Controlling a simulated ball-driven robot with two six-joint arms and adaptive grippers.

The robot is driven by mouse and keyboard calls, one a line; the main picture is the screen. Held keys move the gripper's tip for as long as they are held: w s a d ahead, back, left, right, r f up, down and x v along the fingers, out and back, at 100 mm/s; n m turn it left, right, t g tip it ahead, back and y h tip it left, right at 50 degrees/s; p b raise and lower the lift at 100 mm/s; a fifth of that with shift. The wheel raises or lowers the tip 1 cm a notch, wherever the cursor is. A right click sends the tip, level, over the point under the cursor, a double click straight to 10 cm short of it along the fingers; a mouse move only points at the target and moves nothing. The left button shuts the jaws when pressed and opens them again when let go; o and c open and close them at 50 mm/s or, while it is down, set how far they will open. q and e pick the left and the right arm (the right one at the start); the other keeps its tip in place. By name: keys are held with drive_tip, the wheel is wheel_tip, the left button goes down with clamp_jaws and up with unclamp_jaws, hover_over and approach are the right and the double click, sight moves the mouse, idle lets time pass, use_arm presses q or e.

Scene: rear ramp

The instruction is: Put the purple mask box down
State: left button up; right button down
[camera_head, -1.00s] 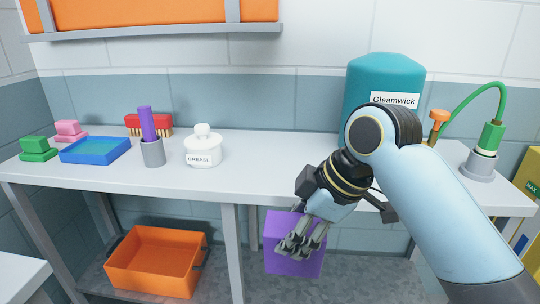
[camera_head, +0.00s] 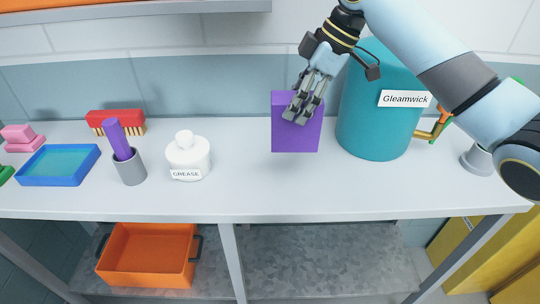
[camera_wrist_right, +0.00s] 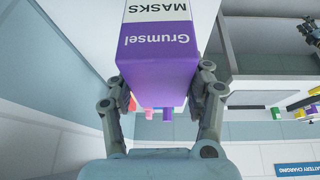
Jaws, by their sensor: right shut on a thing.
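The purple mask box (camera_head: 296,134) is over the grey bench top (camera_head: 250,190), between the grease jar and the teal Gleamwick container. My right gripper (camera_head: 304,106) is shut on its upper part, reaching from above. In the right wrist view the box (camera_wrist_right: 158,50) shows the words "Grumsel MASKS" and sits between the two fingers (camera_wrist_right: 160,85). The box looks upright in the head view. I cannot tell whether its bottom touches the bench.
The teal Gleamwick container (camera_head: 375,125) stands just right of the box. The white grease jar (camera_head: 188,157), a grey cup (camera_head: 130,170), a red brush (camera_head: 115,121) and a blue tray (camera_head: 60,180) stand to the left. The front of the bench is clear. An orange crate (camera_head: 148,262) is below.

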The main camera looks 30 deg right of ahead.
sight(296, 140)
drive_tip(key=f, duration=0.5)
drive_tip(key=shift+s+f+p, duration=0.1)
drive_tip(key=shift+s+p, duration=0.25)
drive_tip(key=shift+p, duration=0.05)
drive_tip(key=shift+f, duration=0.35)
wheel_tip(296, 140, down, 3)
drive_tip(key=shift+w+f, duration=0.1)
drive_tip(key=shift+f, duration=0.1)
drive_tip(key=c, duration=0.9)
unclamp_jaws()
drive_tip(key=o, duration=0.4)
use_arm(q)
drive_tip(key=shift+g, duration=0.4)
drive_tip(key=s, duration=0.2)
drive_tip(key=s+r, duration=0.1)
drive_tip(key=s, duration=0.1)
drive_tip(key=shift+s, duration=0.35)
